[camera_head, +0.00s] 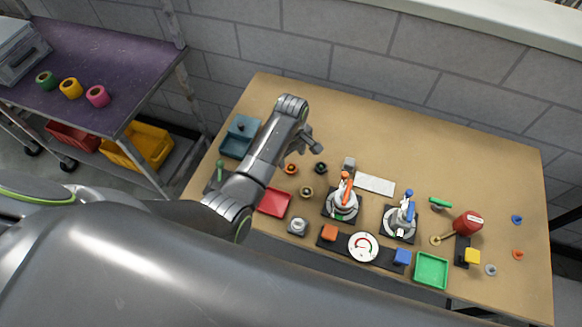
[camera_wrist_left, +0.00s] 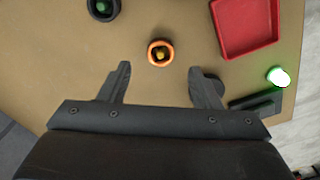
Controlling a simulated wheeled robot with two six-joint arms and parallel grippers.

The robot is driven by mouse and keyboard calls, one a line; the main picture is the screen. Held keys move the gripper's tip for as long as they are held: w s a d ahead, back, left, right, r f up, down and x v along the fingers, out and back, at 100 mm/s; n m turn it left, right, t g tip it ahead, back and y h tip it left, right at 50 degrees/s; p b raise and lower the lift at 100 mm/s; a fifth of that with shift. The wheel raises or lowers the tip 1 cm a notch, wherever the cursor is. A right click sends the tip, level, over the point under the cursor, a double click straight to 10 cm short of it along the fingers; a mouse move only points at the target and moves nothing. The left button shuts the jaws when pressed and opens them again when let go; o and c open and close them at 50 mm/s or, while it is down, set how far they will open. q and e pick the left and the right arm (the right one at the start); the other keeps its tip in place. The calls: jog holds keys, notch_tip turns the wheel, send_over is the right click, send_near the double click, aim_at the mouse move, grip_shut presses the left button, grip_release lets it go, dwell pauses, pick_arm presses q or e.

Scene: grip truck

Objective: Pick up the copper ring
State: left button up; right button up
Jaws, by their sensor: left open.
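The copper ring (camera_wrist_left: 151,57) is an orange-brown ring with a dark inside and a small yellow piece in its middle. It lies on the tan table, and in the head view it shows just below my left arm (camera_head: 291,168). My left gripper (camera_wrist_left: 158,68) is open and empty. In the left wrist view the ring appears just past its fingertips, roughly centred between them. I cannot tell the height gap. In the head view the left gripper (camera_head: 314,147) is small and partly hidden by its own wrist. My right gripper is not in view.
A black ring with a green middle (camera_head: 320,168) and a brass ring (camera_head: 306,192) lie close by. A red tray (camera_wrist_left: 247,51) and a glowing green button (camera_wrist_left: 278,77) are to the right in the wrist view. A teal bin (camera_head: 239,137) stands at the table's back left.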

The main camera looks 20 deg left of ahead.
aim_at(292, 169)
pick_arm(q)
jog(key=shift+s+d+f+p, duration=0.15)
jog(key=shift+f+p, duration=0.1)
jog(key=shift+f, duration=0.9)
jog(key=shift+s+d+f+p, duration=0.1)
jog(key=shift+f+p, duration=0.15)
jog(key=shift+f, duration=1.4)
jog(key=c, duration=1.1)
jog(key=shift+o, duration=0.2)
jog(key=shift+r, duration=0.15)
